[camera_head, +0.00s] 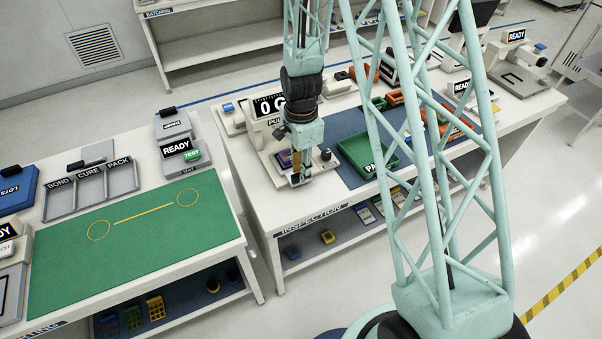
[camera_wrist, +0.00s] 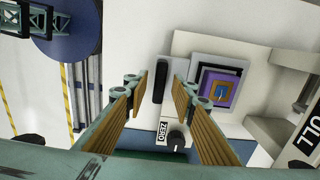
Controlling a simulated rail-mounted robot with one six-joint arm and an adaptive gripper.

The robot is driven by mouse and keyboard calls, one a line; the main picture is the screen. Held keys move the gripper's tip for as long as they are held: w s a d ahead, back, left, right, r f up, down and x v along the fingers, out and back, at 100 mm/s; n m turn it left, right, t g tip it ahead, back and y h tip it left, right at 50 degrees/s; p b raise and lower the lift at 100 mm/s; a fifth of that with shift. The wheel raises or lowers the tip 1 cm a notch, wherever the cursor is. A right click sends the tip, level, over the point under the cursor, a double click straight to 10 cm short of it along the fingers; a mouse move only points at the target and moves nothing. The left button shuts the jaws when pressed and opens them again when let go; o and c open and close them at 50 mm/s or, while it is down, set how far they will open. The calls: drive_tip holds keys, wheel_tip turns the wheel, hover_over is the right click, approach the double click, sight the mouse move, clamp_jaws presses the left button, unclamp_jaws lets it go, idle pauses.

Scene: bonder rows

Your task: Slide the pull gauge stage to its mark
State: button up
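The pull gauge (camera_head: 268,105) stands on the inspection bench with its display reading "0 G". Its stage, a grey plate carrying a purple square part (camera_wrist: 217,92), shows in the wrist view (camera_wrist: 196,74) and partly behind my gripper in the head view (camera_head: 283,158). A black upright-looking handle bar (camera_wrist: 160,82) sits at the stage's left side. My gripper (camera_wrist: 161,90) is open, with one finger on each side of the bar and visible gaps to it. The head view shows my gripper (camera_head: 299,168) low over the gauge. I cannot make out the stage's mark.
A green tray (camera_head: 366,155) stands right of the gauge on a blue mat. The bench's front edge (camera_head: 310,208) is near. A green mat (camera_head: 140,235) covers the left bench.

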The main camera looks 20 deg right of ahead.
drive_tip(key=shift+f, duration=0.7)
drive_tip(key=shift+c, duration=0.3)
clamp_jaws()
